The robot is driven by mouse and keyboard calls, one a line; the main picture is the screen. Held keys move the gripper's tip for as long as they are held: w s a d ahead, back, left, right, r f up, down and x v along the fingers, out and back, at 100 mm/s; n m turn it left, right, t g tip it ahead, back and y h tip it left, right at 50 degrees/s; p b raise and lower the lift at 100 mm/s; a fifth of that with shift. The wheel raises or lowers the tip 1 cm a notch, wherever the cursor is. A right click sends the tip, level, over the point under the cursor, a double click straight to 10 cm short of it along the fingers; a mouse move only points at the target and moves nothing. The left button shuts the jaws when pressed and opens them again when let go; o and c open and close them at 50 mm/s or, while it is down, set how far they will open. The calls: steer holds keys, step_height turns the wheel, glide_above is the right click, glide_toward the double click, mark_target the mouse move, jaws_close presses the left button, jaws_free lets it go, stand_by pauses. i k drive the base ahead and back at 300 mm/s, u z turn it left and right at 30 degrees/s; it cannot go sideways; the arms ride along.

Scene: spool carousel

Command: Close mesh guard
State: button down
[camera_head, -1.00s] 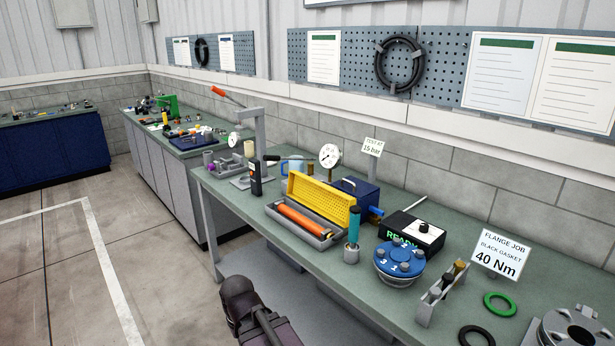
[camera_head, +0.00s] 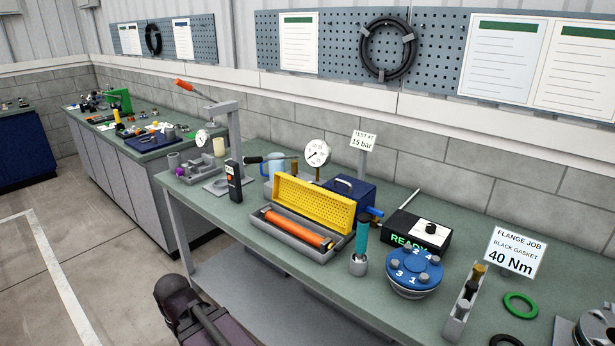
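The yellow perforated mesh guard (camera_head: 312,206) stands raised and open along the back edge of a grey tray (camera_head: 272,234) on the near bench. An orange cylinder (camera_head: 297,228) lies in the tray, uncovered, with dark end parts. The guard leans back in front of a blue box (camera_head: 349,194). Part of my arm shows at the bottom left, below the bench edge. My gripper's fingers are not in view.
A teal-handled tool (camera_head: 361,242) stands upright right of the tray, near a blue numbered flange (camera_head: 414,271) and a black READY box (camera_head: 414,236). A black handheld device (camera_head: 234,181) stands left of the tray. A gauge (camera_head: 317,153) rises behind the guard. Bare bench lies along the front edge.

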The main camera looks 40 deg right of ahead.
mark_target(288, 186)
steer(key=z, duration=0.4)
steer(key=i, duration=0.85)
steer(key=z, duration=0.45)
